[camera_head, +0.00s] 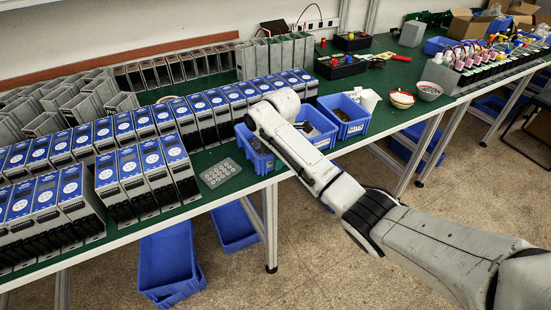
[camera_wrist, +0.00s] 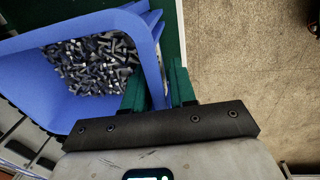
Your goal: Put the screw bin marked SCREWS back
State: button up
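In the wrist view, a blue bin (camera_wrist: 62,32) holds many small grey and dark screw-like pieces. Its wall runs between the two green fingers of my gripper (camera_wrist: 158,92). One finger is inside the bin and the other outside. No SCREWS marking is readable. In the head view, my arm's end is over the blue bins at the table's front edge, and my fingers are hidden. One blue bin (camera_head: 258,162) shows left of my arm, partly covered; I cannot tell for certain which bin is held.
Another blue bin (camera_head: 346,125) stands right of my arm. A grey perforated tray (camera_head: 220,172) and rows of blue-and-grey soft starters (camera_head: 118,190) stand to the left on the green table. Bowls (camera_head: 402,99) stand to the right. More blue bins (camera_head: 168,262) are below the table.

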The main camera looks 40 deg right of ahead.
jog(key=shift+o, duration=1.3)
jog(key=shift+r, duration=0.1)
notch_tip(320, 180, up, 12)
jog(key=s, duration=0.2)
jog(key=s+a+f+m+y, duration=0.1)
jog(key=s+a+f+m, duration=0.3)
jog(key=a+f, duration=0.45)
jog(key=s+a+f+m+y, duration=0.1)
jog(key=s+a+f+m, duration=0.2)
jog(key=s+a+f, duration=0.55)
jog(key=s+a+f+m+h, duration=0.1)
jog(key=s+f+m, duration=0.2)
jog(key=s, duration=1.9)
jog(key=m, duration=0.5)
jog(key=shift+s+g+h, duration=0.15)
jog(key=shift+g+h, duration=0.15)
jog(key=shift+h, duration=0.1)
